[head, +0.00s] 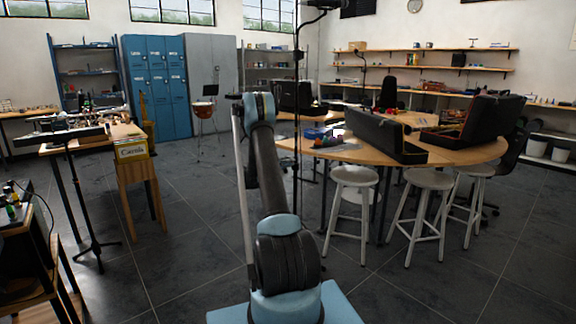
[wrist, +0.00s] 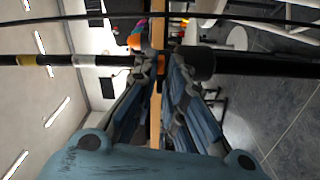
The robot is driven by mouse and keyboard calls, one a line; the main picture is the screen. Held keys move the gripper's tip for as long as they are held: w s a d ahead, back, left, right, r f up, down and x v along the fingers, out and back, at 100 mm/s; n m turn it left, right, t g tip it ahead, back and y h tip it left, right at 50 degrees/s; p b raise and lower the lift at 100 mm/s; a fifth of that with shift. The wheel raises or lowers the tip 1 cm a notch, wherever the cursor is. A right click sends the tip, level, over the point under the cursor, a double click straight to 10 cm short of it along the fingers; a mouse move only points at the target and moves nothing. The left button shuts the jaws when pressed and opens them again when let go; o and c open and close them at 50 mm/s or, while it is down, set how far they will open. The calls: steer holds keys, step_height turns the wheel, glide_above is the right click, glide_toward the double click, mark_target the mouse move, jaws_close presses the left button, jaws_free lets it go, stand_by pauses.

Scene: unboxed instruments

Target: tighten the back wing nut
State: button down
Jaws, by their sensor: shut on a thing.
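In the wrist view my gripper (wrist: 163,66) has its fingertips closed together at a black stand pole (wrist: 115,60). The pole runs sideways across that picture, with a thick black collar (wrist: 198,64) just right of the fingertips. A small orange piece (wrist: 161,58), which looks like the wing nut, shows between the fingertips; most of it is hidden by them. In the head view the tall black stand (head: 297,130) rises upright just right of my arm, in front of the round table. My gripper is hidden behind my arm there.
A round wooden table (head: 462,153) with open black cases (head: 370,133) stands behind the stand. White stools (head: 354,177) are at its front. A small wooden stand (head: 143,190) and another black stand (head: 90,240) are at left. The floor between is clear.

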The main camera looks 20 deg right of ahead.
steer(key=m, duration=0.4)
steer(key=shift+f+m, duration=0.15)
steer(key=shift+m, duration=0.25)
stand_by(0.4)
steer(key=c, duration=1.6)
jaws_free()
steer(key=shift+a, duration=0.1)
steer(key=v, duration=1.1)
steer(key=shift+a, duration=0.35)
steer(key=shift+s, duration=0.15)
